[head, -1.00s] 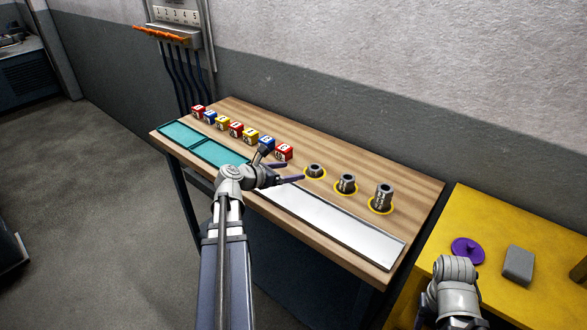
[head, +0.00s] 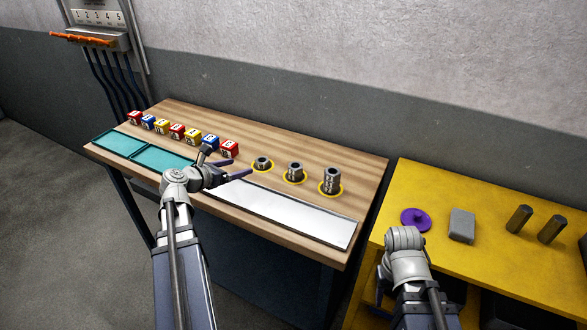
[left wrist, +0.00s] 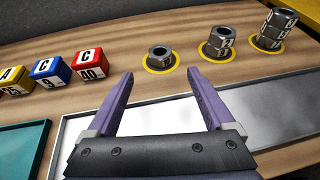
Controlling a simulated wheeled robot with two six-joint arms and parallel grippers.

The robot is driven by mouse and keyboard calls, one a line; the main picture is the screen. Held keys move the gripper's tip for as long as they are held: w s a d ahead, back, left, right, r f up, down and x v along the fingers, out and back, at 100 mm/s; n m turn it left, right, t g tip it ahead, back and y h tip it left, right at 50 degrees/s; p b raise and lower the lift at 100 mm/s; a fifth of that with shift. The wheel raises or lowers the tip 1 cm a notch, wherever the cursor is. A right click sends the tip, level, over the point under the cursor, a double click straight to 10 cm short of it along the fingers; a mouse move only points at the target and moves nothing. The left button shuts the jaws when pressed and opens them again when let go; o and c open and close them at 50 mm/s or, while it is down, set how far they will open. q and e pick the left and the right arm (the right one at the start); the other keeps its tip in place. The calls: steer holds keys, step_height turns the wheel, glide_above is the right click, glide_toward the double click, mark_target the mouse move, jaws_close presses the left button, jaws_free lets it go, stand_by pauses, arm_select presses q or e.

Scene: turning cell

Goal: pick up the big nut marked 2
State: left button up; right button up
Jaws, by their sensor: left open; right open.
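Three groups of grey hex nuts stand on yellow-ringed spots: a single nut (head: 263,162), a stack of two (head: 295,173) and a stack of three (head: 332,182). In the left wrist view are the single nut (left wrist: 160,56), the two-stack (left wrist: 218,42) and the three-stack (left wrist: 273,30).
A row of several lettered cubes (head: 177,131) stands left of the nuts. A teal tray (head: 125,143) and a pale strip (head: 290,215) lie along the wooden table's near side. A yellow bench (head: 480,258) holds a purple disc (head: 416,219), a grey block (head: 462,226) and two dark cylinders.

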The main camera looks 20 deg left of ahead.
mark_target(293, 166)
arm_select(q)
steer(key=shift+o, duration=0.4)
steer(key=shift+w+d, duration=0.15)
steer(key=shift+w, duration=0.05)
steer(key=w+d+m+h, duration=0.1)
steer(key=d, duration=0.1)
steer(key=w+d+m+g+h, duration=0.1)
steer(key=d+m+h, duration=0.1)
steer(key=d, duration=0.1)
steer(key=w+d+m+g+h, duration=0.1)
steer(key=w+d+m+h, duration=0.1)
steer(key=d, duration=0.1)
steer(key=shift+w+d+r, duration=0.1)
steer(key=shift+d+r, duration=0.05)
steer(key=shift+d+g+h, duration=0.25)
steer(key=shift+g+h, duration=0.05)
steer(key=shift+g, duration=0.1)
steer(key=shift+x, duration=0.85)
steer(key=shift+s+d+b+x, duration=0.15)
steer(key=shift+b+x, duration=0.45)
steer(key=shift+x, duration=0.9)
steer(key=shift+s+d+b+x, duration=0.15)
steer(key=shift+b+x, duration=0.45)
steer(key=shift+x, duration=0.9)
steer(key=shift+d+r, duration=0.1)
steer(key=shift+r, duration=0.1)
jaws_close()
